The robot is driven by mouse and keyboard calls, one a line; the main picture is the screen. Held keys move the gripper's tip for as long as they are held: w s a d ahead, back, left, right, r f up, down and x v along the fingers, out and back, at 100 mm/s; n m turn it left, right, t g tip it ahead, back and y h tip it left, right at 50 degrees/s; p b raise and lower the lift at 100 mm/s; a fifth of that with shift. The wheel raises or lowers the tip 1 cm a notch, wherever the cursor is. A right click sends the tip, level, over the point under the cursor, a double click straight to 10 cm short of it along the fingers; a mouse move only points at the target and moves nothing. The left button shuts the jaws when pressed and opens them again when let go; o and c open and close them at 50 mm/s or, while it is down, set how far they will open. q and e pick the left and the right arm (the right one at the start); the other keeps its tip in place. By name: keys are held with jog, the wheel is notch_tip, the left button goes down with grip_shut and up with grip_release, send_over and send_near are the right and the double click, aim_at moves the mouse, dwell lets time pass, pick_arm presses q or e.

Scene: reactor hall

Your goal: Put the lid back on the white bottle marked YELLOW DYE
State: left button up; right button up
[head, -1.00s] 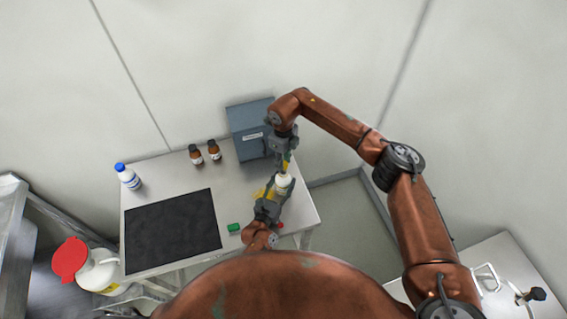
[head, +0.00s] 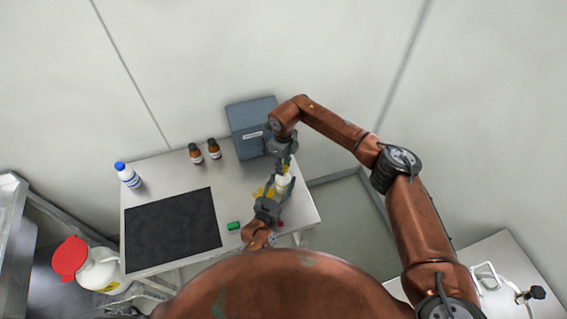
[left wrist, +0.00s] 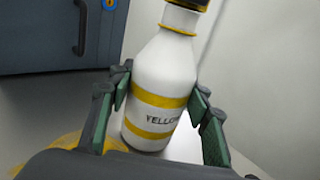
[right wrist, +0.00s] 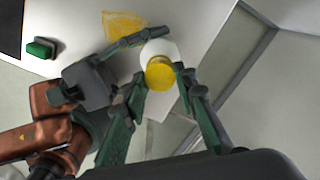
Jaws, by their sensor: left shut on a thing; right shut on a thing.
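The white bottle (left wrist: 165,85) with yellow bands and the visible letters "YELLO" stands upright or nearly so at the table's right side. In the head view the bottle (head: 283,184) is partly hidden by my grippers. My left gripper (head: 275,192) is shut around its body, with a finger on each side in the left wrist view (left wrist: 160,92). My right gripper (right wrist: 160,76) is shut on the yellow lid (right wrist: 160,74), directly over the bottle's mouth. In the left wrist view the lid (left wrist: 190,4) is at the neck's top, cut by the frame edge; I cannot tell whether it is seated.
A grey box (head: 250,125) stands behind the bottle. Two brown bottles (head: 204,152), a blue-capped bottle (head: 128,176), a black mat (head: 172,232) and a green block (head: 234,226) are on the table (head: 160,175). A yellow patch (right wrist: 124,24) lies beside the bottle.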

jog(key=shift+f, duration=0.6)
dwell(0.6)
